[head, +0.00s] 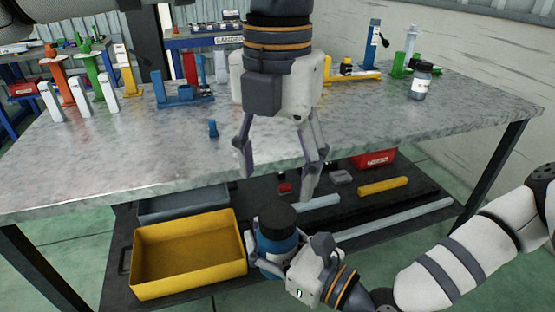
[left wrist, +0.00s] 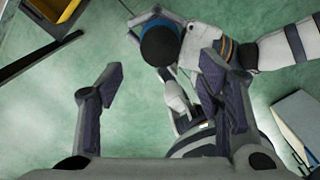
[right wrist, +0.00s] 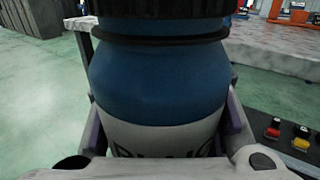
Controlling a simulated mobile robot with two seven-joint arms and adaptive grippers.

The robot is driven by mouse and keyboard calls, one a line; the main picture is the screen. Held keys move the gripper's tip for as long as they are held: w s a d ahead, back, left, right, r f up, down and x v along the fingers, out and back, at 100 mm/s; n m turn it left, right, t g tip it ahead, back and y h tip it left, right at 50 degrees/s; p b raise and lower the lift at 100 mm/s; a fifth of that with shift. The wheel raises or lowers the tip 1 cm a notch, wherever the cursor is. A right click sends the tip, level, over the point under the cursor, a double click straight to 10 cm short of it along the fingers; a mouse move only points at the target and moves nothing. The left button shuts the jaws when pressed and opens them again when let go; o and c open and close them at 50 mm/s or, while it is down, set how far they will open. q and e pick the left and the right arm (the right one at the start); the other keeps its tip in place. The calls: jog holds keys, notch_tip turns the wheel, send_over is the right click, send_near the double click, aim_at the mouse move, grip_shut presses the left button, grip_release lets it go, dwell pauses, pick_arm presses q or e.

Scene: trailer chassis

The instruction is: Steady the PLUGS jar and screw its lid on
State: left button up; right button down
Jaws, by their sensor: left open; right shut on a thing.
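The PLUGS jar (head: 277,246), blue with a pale label band, stands upright in my right gripper (head: 283,268), beside the yellow bin. A dark round lid (head: 278,217) sits on its top; I cannot tell how tightly. In the right wrist view the jar's blue body (right wrist: 160,75) fills the middle between the fingers, its label cut off at the bottom. My left gripper (head: 276,180) is open and empty, pointing down above the jar. In the left wrist view the lid (left wrist: 160,45) lies beyond the open fingers, not between them.
A metal workbench (head: 350,130) holds a smaller dark-lidded jar (head: 421,80), a blue holder (head: 183,95) and coloured stands. The yellow bin (head: 190,285) is on the lower shelf, with bars and a red box (head: 374,159) further right.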

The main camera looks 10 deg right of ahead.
aim_at(277, 214)
pick_arm(q)
jog(key=n, duration=0.3)
jog(key=shift+r, duration=0.1)
jog(key=n, duration=0.5)
jog(key=shift+r, duration=0.15)
notch_tip(277, 214, down, 8)
